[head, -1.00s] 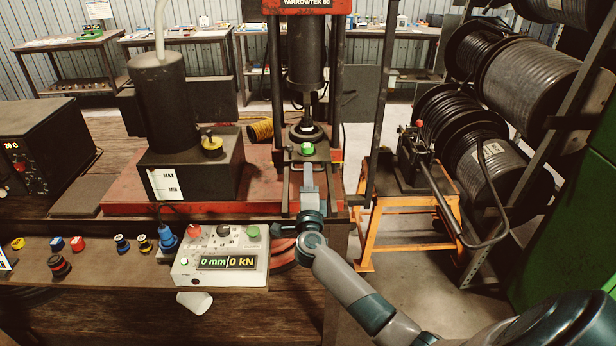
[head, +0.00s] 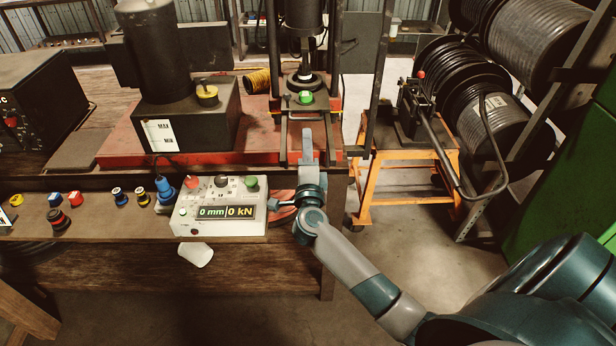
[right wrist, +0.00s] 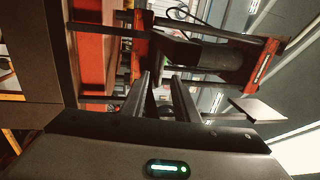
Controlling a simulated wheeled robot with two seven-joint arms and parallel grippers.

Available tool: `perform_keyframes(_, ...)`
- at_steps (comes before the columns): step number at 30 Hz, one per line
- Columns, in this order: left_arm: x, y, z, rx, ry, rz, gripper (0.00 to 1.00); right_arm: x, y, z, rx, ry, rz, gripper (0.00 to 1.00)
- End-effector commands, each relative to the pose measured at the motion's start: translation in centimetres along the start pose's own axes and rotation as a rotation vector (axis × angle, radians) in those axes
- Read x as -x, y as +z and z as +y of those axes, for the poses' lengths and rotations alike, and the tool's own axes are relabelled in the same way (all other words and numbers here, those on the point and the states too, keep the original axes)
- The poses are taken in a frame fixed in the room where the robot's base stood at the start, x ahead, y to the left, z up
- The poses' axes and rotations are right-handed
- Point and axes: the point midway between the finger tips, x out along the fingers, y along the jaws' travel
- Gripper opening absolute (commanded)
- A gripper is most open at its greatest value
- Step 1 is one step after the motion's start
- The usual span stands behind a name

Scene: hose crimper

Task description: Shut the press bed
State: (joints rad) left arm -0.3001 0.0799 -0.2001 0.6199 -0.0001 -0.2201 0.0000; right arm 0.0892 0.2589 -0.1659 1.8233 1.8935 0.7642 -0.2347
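The press bed (head: 322,101) is a dark plate on rails at the foot of the press, under the ram. A green-topped part (head: 306,97) sits on it. The bed's front reaches toward me between the press uprights. My right gripper (head: 307,132) is in front of the bed, pointing at it, just short of the green part in the picture. In the right wrist view its two dark fingers (right wrist: 162,78) stand apart with a gap between them, and I see nothing held. Whether a finger touches the bed cannot be told. My left gripper is not in view.
A control box (head: 222,206) reading 0 mm and 0 kN stands at the bench front. A dark pump unit (head: 185,125) is left of the press. An orange stand (head: 404,178) with a hand tool is to the right. Hose reels (head: 530,60) stand behind it.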

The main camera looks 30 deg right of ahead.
Motion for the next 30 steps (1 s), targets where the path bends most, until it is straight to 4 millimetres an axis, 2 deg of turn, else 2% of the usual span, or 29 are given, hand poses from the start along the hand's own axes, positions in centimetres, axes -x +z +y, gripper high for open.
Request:
perform_keyframes(3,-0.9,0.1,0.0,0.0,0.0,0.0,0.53,2.7,0.0,0.4,-0.001,0.001,-0.002,0.28)
perform_keyframes(9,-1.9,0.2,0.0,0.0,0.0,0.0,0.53,6.5,0.0,0.3,-0.001,0.002,-0.001,0.28)
perform_keyframes(15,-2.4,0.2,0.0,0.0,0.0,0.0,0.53,9.0,0.0,0.2,-0.001,0.001,-0.001,0.28)
perform_keyframes(21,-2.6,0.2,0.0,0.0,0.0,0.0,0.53,9.9,0.0,0.1,0.0,0.001,-0.001,0.28)
perform_keyframes(30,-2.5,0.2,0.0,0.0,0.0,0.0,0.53,9.9,0.0,0.0,0.0,0.001,0.0,0.28)
